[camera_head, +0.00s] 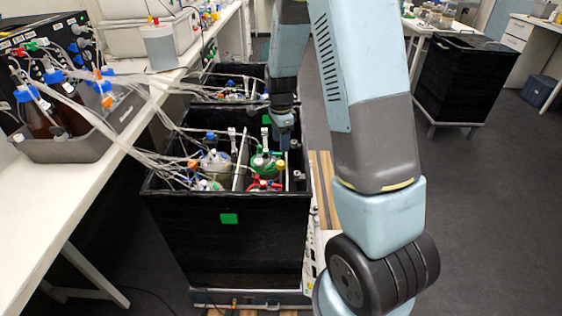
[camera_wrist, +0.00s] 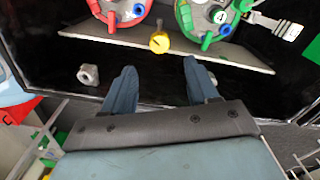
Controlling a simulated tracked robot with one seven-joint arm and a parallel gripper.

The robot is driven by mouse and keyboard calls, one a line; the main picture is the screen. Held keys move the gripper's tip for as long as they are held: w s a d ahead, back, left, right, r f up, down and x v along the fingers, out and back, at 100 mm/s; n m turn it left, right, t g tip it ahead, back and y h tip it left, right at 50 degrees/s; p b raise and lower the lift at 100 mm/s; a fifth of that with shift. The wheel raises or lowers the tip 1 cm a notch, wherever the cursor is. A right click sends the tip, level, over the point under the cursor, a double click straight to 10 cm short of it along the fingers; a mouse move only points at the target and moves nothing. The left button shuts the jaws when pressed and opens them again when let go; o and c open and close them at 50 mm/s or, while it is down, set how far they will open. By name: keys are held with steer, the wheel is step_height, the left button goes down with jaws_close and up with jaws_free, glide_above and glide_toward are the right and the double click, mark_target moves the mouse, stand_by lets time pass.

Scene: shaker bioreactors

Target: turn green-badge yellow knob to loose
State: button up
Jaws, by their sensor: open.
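The yellow knob (camera_wrist: 159,43) shows in the wrist view at the edge of a light metal plate, with a dark mark on its face. In the head view it is a small yellow spot (camera_head: 281,164) inside the black box (camera_head: 190,228), which bears a green badge (camera_head: 229,218) on its front wall. My gripper (camera_wrist: 158,72) is open and empty. Its two blue fingers point toward the knob, which lies beyond and between the fingertips, apart from them. In the head view my gripper (camera_head: 283,143) reaches down at the box's right side.
A red-ringed vessel (camera_wrist: 118,12) and a green-ringed vessel (camera_wrist: 215,15) stand close behind the knob. A grey knob (camera_wrist: 88,74) is left of my fingers. Tubes run from the box to the white bench (camera_head: 60,205). Open floor lies at right.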

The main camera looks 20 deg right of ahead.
mark_target(281, 162)
step_height(281, 162, down, 10)
steer(key=shift+r, duration=0.2)
steer(key=shift+c, duration=0.4)
steer(key=c, duration=1)
steer(key=shift+o, duration=0.2)
